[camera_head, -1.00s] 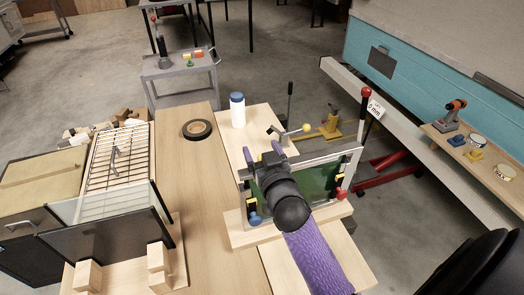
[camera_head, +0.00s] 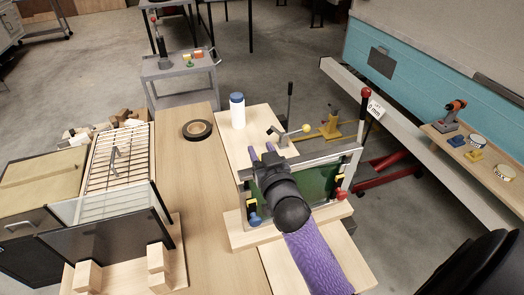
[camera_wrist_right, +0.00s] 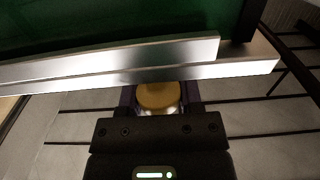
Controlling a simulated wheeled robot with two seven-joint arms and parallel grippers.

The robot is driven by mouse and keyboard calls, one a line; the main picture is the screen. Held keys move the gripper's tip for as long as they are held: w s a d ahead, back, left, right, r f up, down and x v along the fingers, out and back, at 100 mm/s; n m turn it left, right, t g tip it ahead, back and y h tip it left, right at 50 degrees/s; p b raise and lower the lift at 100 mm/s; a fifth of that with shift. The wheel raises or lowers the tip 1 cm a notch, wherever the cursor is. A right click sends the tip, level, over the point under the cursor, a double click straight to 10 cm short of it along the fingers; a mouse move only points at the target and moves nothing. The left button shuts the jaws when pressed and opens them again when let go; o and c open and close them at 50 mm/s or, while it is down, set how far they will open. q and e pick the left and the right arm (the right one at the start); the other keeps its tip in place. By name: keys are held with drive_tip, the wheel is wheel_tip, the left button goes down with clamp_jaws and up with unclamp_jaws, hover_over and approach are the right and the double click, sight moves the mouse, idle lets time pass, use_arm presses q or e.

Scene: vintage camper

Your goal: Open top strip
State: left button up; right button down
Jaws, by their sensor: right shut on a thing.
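A silvery top strip (camera_head: 335,154) runs along the upper edge of a frame holding a dark green panel (camera_head: 318,181). My right gripper (camera_head: 262,149) reaches over the frame's left half with its purple fingers together. In the right wrist view, the gripper (camera_wrist_right: 160,98) is shut on a round yellow knob (camera_wrist_right: 158,97). The knob sits just below two bright metal bars (camera_wrist_right: 150,70), one of them longer. My right wrist hides part of the panel and strip in the head view. My left gripper is not in view.
Clamps with red (camera_head: 341,194) and blue (camera_head: 254,219) knobs stand at the frame's sides. A red-topped lever (camera_head: 365,94) rises at its right. A white bottle (camera_head: 237,110) and a black tape roll (camera_head: 197,129) stand behind. A wire rack (camera_head: 118,158) is left; the wooden tabletop between is clear.

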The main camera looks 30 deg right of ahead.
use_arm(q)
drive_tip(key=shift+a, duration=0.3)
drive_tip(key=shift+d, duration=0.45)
